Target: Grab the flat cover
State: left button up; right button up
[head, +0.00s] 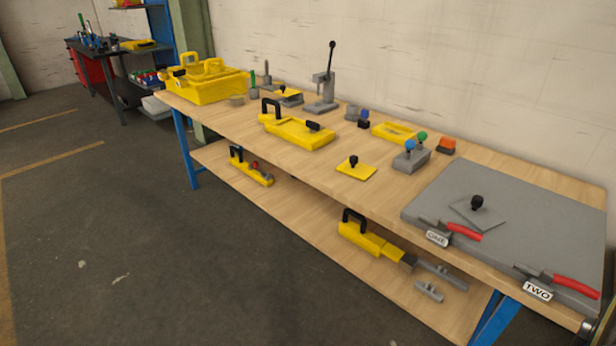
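Two flat plates with a black knob stand out on the wooden workbench, and I cannot tell which one is the flat cover. One is a thin grey plate (487,219) with its knob on top, lying on the large grey board at the right end. The other is a thin yellow plate (358,172) with a black knob, lying flat near the front edge at mid-bench. Nothing is seen holding either plate. Neither of my grippers shows in the head view.
The grey board (540,200) carries red-handled clamps (575,284) beside tags ONE and TWO. A yellow block with a black handle (300,133), a lever press (323,95) and a yellow bin (210,88) stand farther left. The lower shelf (300,215) holds yellow tools. The floor in front is clear.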

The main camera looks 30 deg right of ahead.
aim_at(352, 167)
jog(key=u, duration=0.2)
jog(key=i, duration=1.3)
jog(key=z, duration=0.7)
jog(key=i, duration=1.4)
jog(key=z, duration=1.25)
